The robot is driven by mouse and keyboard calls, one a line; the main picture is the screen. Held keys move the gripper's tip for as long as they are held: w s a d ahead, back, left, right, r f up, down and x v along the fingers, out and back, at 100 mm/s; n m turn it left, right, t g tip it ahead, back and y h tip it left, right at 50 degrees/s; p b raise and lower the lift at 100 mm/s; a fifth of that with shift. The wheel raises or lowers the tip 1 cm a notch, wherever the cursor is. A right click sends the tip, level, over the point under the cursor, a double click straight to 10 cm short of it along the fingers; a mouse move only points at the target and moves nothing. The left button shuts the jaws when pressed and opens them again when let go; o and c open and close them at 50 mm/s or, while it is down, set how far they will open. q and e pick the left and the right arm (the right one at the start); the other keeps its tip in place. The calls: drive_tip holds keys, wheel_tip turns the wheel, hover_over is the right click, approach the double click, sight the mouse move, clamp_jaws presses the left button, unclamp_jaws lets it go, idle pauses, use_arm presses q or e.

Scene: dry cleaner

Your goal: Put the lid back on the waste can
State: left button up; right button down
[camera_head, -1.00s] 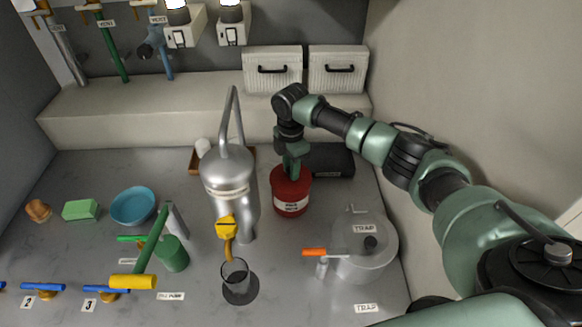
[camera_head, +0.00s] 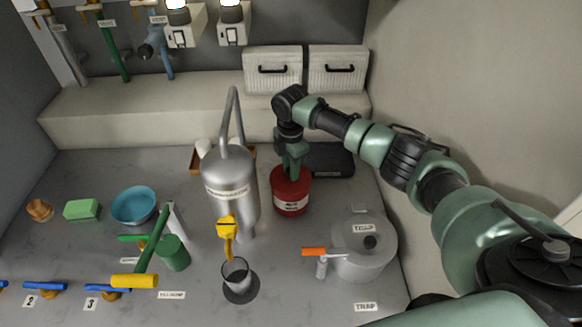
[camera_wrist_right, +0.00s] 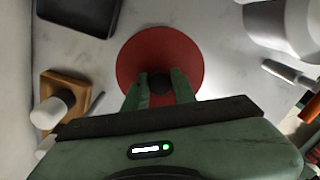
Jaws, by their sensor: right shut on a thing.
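The red waste can (camera_head: 291,196) with a white label stands upright on the counter, right of the metal still. My right gripper (camera_head: 291,165) comes down from above onto the top of the can. In the right wrist view the round red lid (camera_wrist_right: 160,60) fills the middle, with a dark knob (camera_wrist_right: 159,83) between the fingers of my right gripper (camera_wrist_right: 160,88). The gripper is shut on the knob. The lid appears to be on or right at the can's top; the fingers hide part of the contact. My left gripper is not in view.
The metal still (camera_head: 232,185) stands close to the can's left. A dark tray (camera_head: 327,160) lies behind it at right. A steel trap pot (camera_head: 364,250) with an orange handle is in front right.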

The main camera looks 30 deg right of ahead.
drive_tip(key=c, duration=0.6)
unclamp_jaws()
drive_tip(key=shift+r, duration=0.1)
drive_tip(key=shift+r+p, duration=3.4)
clamp_jaws()
